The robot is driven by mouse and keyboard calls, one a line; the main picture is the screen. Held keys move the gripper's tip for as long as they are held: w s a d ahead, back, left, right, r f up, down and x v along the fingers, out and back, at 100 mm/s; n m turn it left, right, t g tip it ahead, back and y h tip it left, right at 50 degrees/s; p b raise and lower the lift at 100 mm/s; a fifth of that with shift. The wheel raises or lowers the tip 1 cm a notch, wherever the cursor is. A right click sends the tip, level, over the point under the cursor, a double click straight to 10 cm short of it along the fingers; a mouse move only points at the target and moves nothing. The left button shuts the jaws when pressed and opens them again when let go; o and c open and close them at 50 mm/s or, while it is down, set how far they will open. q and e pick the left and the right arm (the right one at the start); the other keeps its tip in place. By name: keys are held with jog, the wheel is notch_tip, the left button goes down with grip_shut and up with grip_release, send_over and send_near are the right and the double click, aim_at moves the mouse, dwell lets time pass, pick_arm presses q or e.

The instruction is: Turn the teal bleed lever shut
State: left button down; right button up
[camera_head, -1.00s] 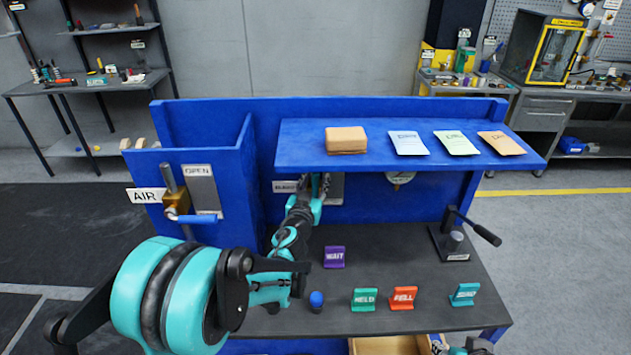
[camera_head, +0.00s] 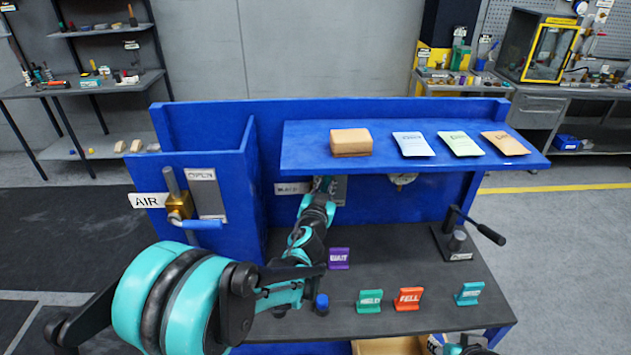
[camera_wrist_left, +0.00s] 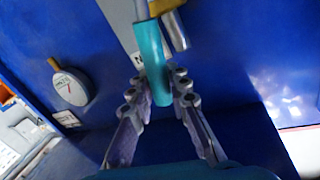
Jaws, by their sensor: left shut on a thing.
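The teal bleed lever (camera_wrist_left: 152,58) shows in the left wrist view as a teal handle beside a brass-coloured and metal valve part (camera_wrist_left: 172,25). My left gripper (camera_wrist_left: 157,88) is shut on the handle, with one finger on each side of it. In the head view my left gripper (camera_head: 326,185) reaches under the blue shelf to the back panel, and the lever is hidden there by the shelf and my arm. A small teal and black part at the bottom right edge looks like my right gripper (camera_head: 468,347); its jaws cannot be made out.
The blue shelf (camera_head: 290,150) overhangs the lever, with a brown block (camera_head: 350,142) and several packets on it. A valve with a blue handle (camera_head: 202,224) is at left. A round gauge (camera_wrist_left: 71,88) is near the gripper. Small signs and a black-handled lever (camera_head: 490,234) stand on the bench.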

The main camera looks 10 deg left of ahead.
pick_arm(q)
jog(key=w+d+f+m+g+y+b, duration=0.2)
jog(key=d+f+m, duration=0.4)
jog(key=f+m, duration=0.3)
jog(key=shift+d+m+g+y+b, duration=0.45)
jog(key=shift+m+y+b, duration=0.35)
jog(key=shift+m, duration=0.9)
pick_arm(e)
jog(key=shift+a+f, duration=0.25)
jog(key=shift+f, duration=0.65)
jog(key=shift+a+f, duration=0.25)
jog(key=shift+f, duration=0.65)
pick_arm(q)
jog(key=shift+s+a, duration=0.1)
jog(key=shift+s, duration=0.05)
jog(key=c, duration=1.4)
grip_release()
jog(key=shift+f, duration=0.1)
jog(key=v, duration=1.2)
